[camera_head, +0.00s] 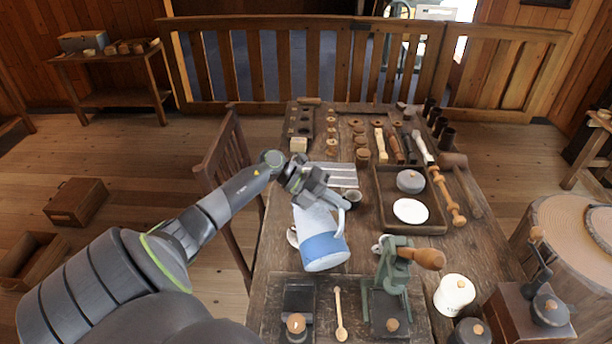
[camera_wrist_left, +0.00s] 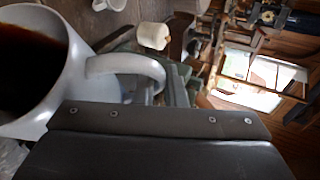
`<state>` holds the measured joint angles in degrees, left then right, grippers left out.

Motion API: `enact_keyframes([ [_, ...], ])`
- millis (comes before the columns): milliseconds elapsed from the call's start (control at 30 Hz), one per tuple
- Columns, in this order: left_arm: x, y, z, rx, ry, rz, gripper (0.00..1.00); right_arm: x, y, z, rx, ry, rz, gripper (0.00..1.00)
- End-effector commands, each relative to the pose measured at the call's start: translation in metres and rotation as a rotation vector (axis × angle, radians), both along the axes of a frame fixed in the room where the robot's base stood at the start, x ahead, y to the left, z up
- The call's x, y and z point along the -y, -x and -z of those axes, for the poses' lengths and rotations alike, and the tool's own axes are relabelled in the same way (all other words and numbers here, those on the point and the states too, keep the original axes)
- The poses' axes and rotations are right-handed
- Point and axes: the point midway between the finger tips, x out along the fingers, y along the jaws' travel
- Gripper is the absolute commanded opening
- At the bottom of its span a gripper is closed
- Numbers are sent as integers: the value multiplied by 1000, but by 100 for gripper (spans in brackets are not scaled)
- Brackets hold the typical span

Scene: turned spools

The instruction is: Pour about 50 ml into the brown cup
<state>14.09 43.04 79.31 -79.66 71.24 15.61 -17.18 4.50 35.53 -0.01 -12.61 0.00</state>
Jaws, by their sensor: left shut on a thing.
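A white jug with a blue lower band (camera_head: 322,242) is held above the table, somewhat tilted in the head view. My left gripper (camera_head: 322,190) is shut on the jug at its upper part, near the handle. In the left wrist view the jug (camera_wrist_left: 88,70) shows dark liquid inside, and its handle reaches toward my gripper. A small dark brown cup (camera_head: 353,198) stands just right of the jug's upper part, partly hidden by my gripper and the handle. I cannot see its inside clearly. No stream of liquid shows. My right gripper is not in view.
A saucer (camera_head: 292,238) is partly hidden behind the jug. A dark tray (camera_head: 443,220) holds a white disc. A white lidded jar (camera_head: 454,294) stands at the front right.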

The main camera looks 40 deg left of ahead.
Motion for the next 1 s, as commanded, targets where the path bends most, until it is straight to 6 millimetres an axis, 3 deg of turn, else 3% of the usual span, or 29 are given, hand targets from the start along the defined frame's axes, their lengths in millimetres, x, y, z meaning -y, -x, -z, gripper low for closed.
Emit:
enact_keyframes([
  [600,-7,-5,-2,-36,40,-9,0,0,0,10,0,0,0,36],
  [1000,17,10,-9,78,-140,-7,0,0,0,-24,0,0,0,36],
])
